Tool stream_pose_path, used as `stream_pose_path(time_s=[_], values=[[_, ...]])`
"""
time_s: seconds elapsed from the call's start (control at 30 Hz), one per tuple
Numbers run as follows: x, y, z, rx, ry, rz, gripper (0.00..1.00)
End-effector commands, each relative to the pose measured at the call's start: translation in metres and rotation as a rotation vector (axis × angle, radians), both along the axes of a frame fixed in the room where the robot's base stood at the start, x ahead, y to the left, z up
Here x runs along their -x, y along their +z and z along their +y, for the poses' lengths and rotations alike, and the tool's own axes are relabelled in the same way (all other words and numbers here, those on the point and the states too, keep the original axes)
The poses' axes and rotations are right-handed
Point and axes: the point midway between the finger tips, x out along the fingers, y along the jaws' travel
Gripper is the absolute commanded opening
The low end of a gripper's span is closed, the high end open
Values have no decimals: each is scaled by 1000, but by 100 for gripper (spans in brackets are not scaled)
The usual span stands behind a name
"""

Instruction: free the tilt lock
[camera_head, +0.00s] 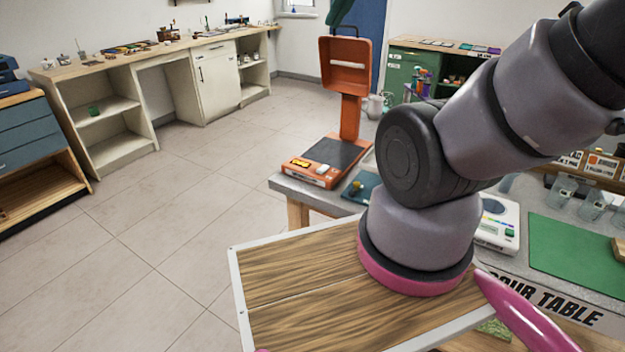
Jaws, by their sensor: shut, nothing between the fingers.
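No part is plainly recognisable as the tilt lock. An orange stand (349,118) with an open orange box (347,70) on top rises from an orange base (318,172) with a dark plate. It stands at the near left end of a grey-topped table (290,184). A dark blue piece with a yellow knob (356,186) lies just right of the base, partly hidden by my arm. My arm fills the right half and leaves the picture at the upper right. My gripper is out of view.
A white device (497,226), a green mat (575,252) and clear containers (592,205) occupy the table's right part. A wooden panel with a pale rim (300,290) fills the foreground. Cabinets (110,125) line the left wall. The tiled floor (170,250) between is clear.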

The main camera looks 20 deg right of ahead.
Motion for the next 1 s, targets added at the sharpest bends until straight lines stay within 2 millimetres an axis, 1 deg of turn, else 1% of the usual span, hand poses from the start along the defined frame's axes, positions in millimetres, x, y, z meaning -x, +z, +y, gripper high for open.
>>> stream_pose_path(time_s=[0.4, 0.47, 0.57, 0.67, 0.77, 0.9, 0.97, 1.0], values=[[0, 0, 0, 0, 1, 1, 0], [-2, -1, 0, 6, 9, 8, 0], [-12, -8, -1, 36, 42, 44, 0], [-29, -21, -3, 93, 113, 111, 0], [-52, -43, -5, 174, 215, 202, 0], [-85, -81, -6, 295, 379, 334, 0], [-98, -100, -6, 345, 452, 390, 0], [-105, -113, -6, 380, 502, 429, 0]])
